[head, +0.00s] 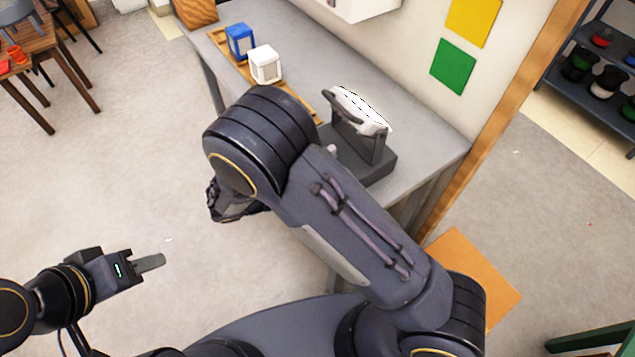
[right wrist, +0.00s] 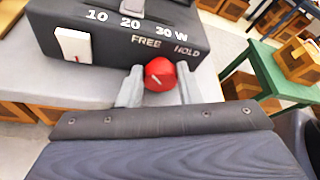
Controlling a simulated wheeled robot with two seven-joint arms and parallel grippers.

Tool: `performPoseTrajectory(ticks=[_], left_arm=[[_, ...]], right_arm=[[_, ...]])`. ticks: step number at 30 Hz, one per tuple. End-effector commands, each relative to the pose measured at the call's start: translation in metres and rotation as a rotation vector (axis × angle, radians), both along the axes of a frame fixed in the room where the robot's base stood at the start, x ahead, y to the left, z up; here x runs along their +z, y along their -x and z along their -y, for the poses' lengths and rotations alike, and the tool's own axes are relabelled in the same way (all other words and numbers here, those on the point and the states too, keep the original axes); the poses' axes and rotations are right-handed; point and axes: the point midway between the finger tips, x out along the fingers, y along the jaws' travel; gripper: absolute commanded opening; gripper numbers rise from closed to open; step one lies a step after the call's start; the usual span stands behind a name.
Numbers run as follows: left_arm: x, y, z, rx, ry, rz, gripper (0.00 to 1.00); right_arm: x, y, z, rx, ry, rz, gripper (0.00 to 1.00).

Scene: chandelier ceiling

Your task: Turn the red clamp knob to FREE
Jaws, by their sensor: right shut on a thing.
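The red clamp knob (right wrist: 159,74) is on the front of a dark grey device (right wrist: 95,45), below the printed words FREE and HOLD. It bears a short pale mark; I cannot tell surely which word the mark points to. My right gripper (right wrist: 158,88) is shut on the knob, one pale finger on each side. In the head view the device (head: 365,165) stands on the bench with a white patterned piece on top; my right arm hides the knob and the right gripper there. My left gripper (head: 150,262) is above the floor at lower left, seen edge-on, away from the device.
The grey bench (head: 430,135) also holds a blue block (head: 240,41) and a white block (head: 265,64) near a wooden strip. Yellow (head: 474,20) and green (head: 453,66) squares are on the wall behind. A green stool (right wrist: 270,75) shows at right in the wrist view.

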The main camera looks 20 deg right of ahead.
Motion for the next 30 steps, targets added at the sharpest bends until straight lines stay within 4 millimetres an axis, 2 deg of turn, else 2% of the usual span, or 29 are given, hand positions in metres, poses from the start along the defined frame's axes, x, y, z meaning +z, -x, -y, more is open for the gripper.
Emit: performPoseTrajectory(ticks=[3,4,6,16,27,30], left_arm=[[0.000,0.000,0.000,0.000,0.000,0.000,0.36],[0.000,0.000,0.000,0.000,0.000,0.000,0.36],[0.000,0.000,0.000,0.000,0.000,0.000,0.36],[-0.001,0.000,0.000,0.000,0.000,0.000,0.36],[-0.004,0.000,0.000,0.000,0.000,0.000,0.36],[-0.005,0.000,0.000,0.000,0.000,0.000,0.36]], right_arm=[[-0.001,0.001,-0.001,0.001,-0.002,-0.004,0.09],[-0.001,0.001,-0.001,0.001,-0.002,-0.004,0.34],[-0.001,0.001,-0.001,0.001,-0.002,-0.003,0.41],[0.001,0.001,-0.005,0.002,-0.002,0.000,0.41],[0.021,0.011,-0.059,0.003,-0.003,0.000,0.41],[0.025,0.013,-0.068,0.003,-0.001,0.000,0.41]])
